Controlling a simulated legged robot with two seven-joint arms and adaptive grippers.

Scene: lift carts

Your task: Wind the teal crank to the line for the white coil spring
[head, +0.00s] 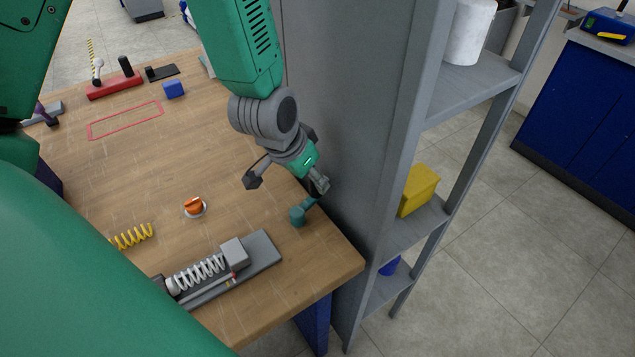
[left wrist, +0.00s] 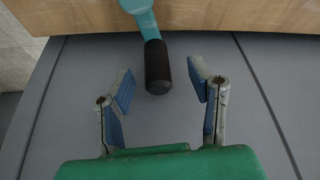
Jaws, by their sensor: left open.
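The teal crank (head: 299,215) stands at the right edge of the wooden bench. In the left wrist view, its teal arm (left wrist: 141,14) ends in a black grip (left wrist: 158,66). My left gripper (head: 286,184) is open above and beside the crank. In the left wrist view, the black grip's end lies between the spread fingertips (left wrist: 161,84), with gaps on both sides. The white coil spring (head: 196,273) lies in a grey fixture (head: 262,252) near the bench's front, with a small red-orange part beside it. I cannot make out the line. My right gripper is out of view.
A grey shelf unit (head: 345,110) stands close to the bench's right edge and my left arm. The bench's middle is clear.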

